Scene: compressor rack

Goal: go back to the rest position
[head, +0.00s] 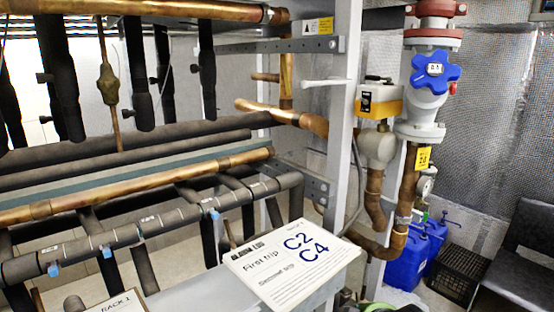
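Neither of my grippers can be made out in the head view. The compressor rack fills the left and middle, with copper pipes (140,186) and dark insulated pipes (150,221) running across it. A white sign with "C2 C4" and "First trip" (290,264) lies tilted on a grey surface at the lower middle. Part of a board marked "RACK 1" (122,305) shows at the bottom edge. Small dark and green parts at the bottom edge right of the sign are cut off and too small to identify.
A grey upright post (340,120) stands mid-right. Beside it are a yellow-topped valve actuator (379,101) and a valve with a blue handwheel (436,72). Blue canisters (408,262), a black crate (459,274) and a dark chair (525,250) stand on the floor at right.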

